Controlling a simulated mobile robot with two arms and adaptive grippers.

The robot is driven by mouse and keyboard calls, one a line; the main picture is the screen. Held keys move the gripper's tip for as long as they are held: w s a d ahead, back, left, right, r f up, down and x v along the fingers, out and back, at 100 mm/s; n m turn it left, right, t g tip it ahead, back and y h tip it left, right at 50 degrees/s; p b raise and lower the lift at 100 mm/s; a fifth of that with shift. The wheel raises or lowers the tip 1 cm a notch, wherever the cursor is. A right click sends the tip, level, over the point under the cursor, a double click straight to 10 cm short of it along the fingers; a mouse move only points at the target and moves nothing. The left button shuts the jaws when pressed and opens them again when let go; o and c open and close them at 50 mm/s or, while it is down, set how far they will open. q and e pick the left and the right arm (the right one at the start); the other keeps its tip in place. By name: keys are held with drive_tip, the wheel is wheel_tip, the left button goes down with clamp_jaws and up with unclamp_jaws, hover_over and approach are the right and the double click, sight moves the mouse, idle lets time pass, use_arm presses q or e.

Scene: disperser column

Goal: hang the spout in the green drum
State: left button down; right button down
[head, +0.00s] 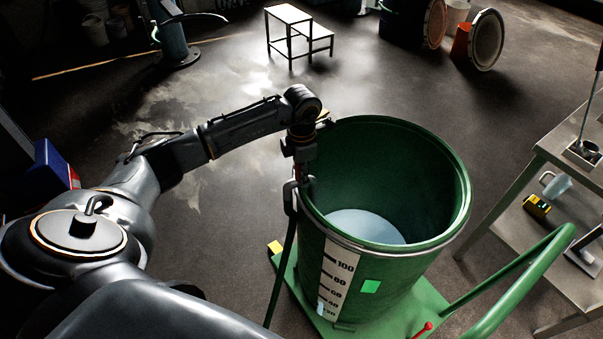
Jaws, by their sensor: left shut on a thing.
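The green drum (440,229) stands open at the top, with pale liquid (365,226) low inside and a white scale on its front. My left arm reaches in from the left, and its gripper (301,179) points down at the drum's left rim. It is shut on the spout (289,197), a grey bent pipe with a dark hose (282,268) running down outside the drum. The spout is at the rim; the gripper partly hides it, and I cannot tell whether its end is inside the drum or resting on the rim. My right gripper is not in view.
The drum stands on a green trolley (420,292) with a curved green handle (525,280) at the right. A metal bench (510,200) with a yellow tool (537,207) stands farther right. A step stool (290,14) and drums are at the back. The floor between is clear.

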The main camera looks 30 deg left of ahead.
use_arm(q)
drive_tip(key=c, duration=1.1)
unclamp_jaws()
drive_tip(key=shift+o, duration=0.2)
drive_tip(key=shift+f, duration=0.15)
wheel_tip(320, 180, up, 12)
drive_tip(key=shift+r, duration=0.1)
